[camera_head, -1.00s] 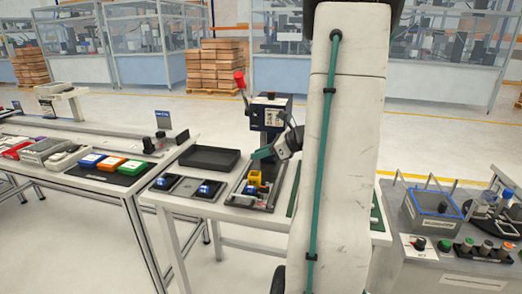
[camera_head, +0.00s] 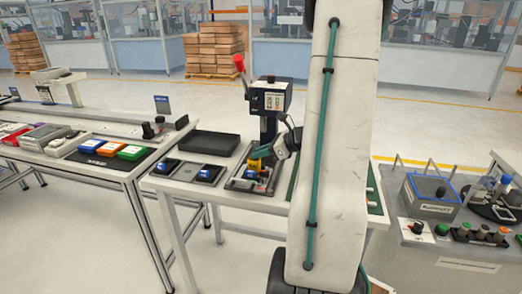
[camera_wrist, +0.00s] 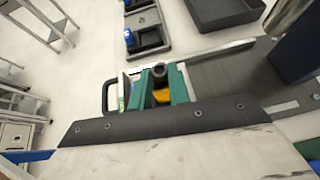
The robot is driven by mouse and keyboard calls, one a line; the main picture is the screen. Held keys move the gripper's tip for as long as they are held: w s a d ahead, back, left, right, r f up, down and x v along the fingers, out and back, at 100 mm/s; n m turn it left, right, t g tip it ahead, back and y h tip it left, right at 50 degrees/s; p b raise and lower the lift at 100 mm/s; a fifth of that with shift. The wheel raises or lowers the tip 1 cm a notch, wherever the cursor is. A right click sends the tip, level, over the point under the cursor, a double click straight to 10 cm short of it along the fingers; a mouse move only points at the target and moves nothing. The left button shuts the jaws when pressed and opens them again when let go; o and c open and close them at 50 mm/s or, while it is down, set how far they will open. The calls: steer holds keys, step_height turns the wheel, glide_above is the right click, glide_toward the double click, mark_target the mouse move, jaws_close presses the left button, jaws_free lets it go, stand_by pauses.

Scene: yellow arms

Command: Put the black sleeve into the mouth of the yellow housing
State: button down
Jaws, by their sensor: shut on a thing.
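The yellow housing (camera_head: 253,166) stands on the grey fixture plate of the press on the middle table. My gripper (camera_head: 260,154) is right at the housing's top, and its teal fingers partly cover it. In the wrist view my gripper (camera_wrist: 161,86) is shut on the black sleeve (camera_wrist: 158,73), whose dark round end shows between the teal fingers. A bit of the yellow housing (camera_wrist: 162,97) also shows between the fingers, close to the sleeve. Whether the sleeve touches or enters the mouth is hidden. The sleeve cannot be made out in the head view.
A dark press (camera_head: 270,100) with a red lever stands just behind the fixture. An empty black tray (camera_head: 209,144) lies to its left. Two small black trays with blue parts (camera_head: 207,173) lie left of the fixture. A side table with coloured bins stands further left.

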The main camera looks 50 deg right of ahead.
steer(key=c, duration=1.2)
jaws_free()
steer(key=shift+c, duration=0.2)
steer(key=v, duration=0.7)
steer(key=shift+s+r, duration=0.15)
steer(key=shift+s, duration=0.2)
steer(key=shift+d, duration=0.1)
